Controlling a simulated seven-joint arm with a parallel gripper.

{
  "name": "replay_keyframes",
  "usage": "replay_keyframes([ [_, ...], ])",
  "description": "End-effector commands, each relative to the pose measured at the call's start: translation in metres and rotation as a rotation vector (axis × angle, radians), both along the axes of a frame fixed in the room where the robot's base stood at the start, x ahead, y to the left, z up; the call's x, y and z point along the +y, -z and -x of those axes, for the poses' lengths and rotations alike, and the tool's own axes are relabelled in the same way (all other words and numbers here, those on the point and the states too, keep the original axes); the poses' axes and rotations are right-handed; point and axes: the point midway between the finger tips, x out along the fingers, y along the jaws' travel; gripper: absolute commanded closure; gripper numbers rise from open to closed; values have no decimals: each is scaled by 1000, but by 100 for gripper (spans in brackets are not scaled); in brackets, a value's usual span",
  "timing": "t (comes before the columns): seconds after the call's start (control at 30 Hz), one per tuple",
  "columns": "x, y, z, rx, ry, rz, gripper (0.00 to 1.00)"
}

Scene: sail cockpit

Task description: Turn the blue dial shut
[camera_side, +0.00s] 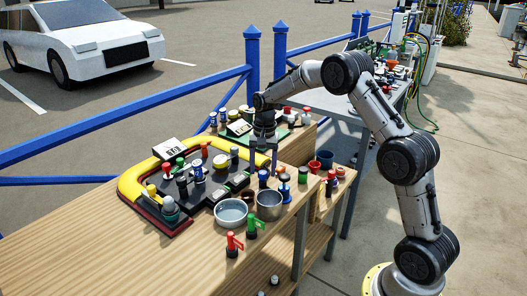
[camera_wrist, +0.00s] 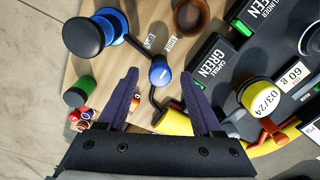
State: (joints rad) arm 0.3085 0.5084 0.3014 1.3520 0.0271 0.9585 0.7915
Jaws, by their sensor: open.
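The blue dial, a small round blue knob (camera_wrist: 158,73) with a dark arm or base beside it, shows in the wrist view on the wooden top. Two small printed labels lie just beyond it. My gripper (camera_wrist: 160,79) is open, with its two dark fingers to the left and right of the blue knob. Whether either finger touches it cannot be told. In the side view my gripper (camera_side: 270,160) points down over the right part of the bench, and the knob cannot be made out clearly there.
A larger blue-and-black knob (camera_wrist: 95,36) stands left of my fingers. A green-and-black cylinder (camera_wrist: 80,92) is below it. A yellow cylinder (camera_wrist: 174,120) lies near the right finger. A brown cup (camera_wrist: 190,17) and black labelled boxes (camera_wrist: 211,65) crowd the right. Metal bowls (camera_side: 231,213) stand nearby.

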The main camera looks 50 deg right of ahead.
Motion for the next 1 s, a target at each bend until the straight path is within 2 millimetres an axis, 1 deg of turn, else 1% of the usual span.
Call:
replay_keyframes([
  [0.17,-1,-34,0,-7,0,2,33],
  [0.4,-2,-86,1,-7,1,3,33],
  [0.5,-2,-104,2,-7,1,2,33],
  [0.6,-2,-117,2,-5,1,2,33],
  [0.7,-2,-125,3,-4,1,1,33],
  [0.83,-2,-130,4,-3,1,1,33],
  [1.0,-2,-130,3,-3,1,1,33],
])
